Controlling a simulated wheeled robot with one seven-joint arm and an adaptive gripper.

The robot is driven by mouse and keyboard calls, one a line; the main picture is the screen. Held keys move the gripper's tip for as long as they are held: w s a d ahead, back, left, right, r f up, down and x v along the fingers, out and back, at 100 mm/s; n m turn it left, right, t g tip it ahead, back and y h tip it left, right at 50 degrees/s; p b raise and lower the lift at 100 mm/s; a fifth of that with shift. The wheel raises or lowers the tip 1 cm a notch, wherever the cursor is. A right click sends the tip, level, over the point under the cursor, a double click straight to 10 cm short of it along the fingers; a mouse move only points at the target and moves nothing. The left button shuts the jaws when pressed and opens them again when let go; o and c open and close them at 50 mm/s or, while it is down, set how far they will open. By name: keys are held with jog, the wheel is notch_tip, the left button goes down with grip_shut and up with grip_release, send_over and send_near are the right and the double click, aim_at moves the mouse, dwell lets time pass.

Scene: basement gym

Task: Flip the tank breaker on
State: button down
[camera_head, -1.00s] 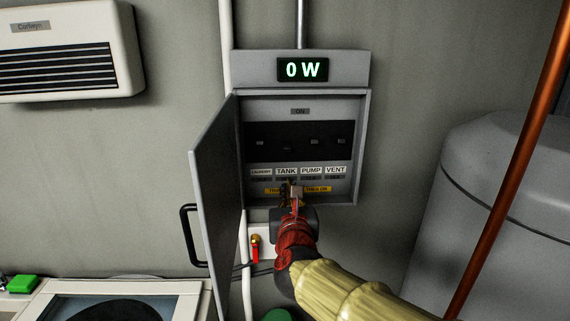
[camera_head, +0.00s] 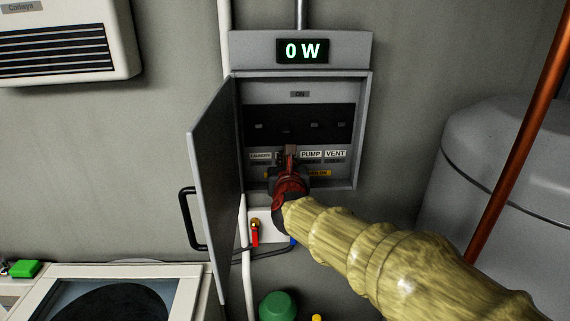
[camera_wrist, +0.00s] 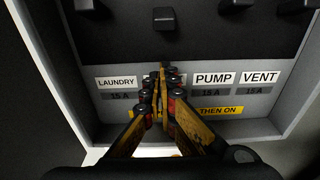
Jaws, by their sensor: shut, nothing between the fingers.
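The open breaker box (camera_head: 364,130) hangs on the wall with a row of dark breaker levers. The tank breaker lever (camera_wrist: 164,19) stands in the wrist view between the laundry and pump levers, a little lower than they are. My gripper (camera_wrist: 163,72) is shut and empty, pointing into the box. Its tips are below the tank lever, apart from it in the wrist view. In the head view my gripper (camera_head: 291,151) covers the TANK label.
The box door (camera_head: 215,180) stands open on the left. A display (camera_head: 302,51) above reads 0 W. A yellow label (camera_wrist: 222,112) reads "THEN ON" in part. A red-handled valve (camera_head: 255,232) is below, a grey tank (camera_head: 495,190) and copper pipe (camera_head: 518,150) at right.

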aim_at(286, 130)
jog(key=r, duration=0.1)
jog(key=s+r, duration=0.1)
jog(key=r, duration=0.1)
jog(key=shift+s+d, duration=0.1)
jog(key=shift+s, duration=0.05)
jog(key=shift+r+p, duration=0.2)
jog(key=shift+p, duration=0.15)
jog(key=shift+r, duration=0.1)
jog(key=shift+r+p, duration=0.15)
jog(key=shift+p, duration=0.4)
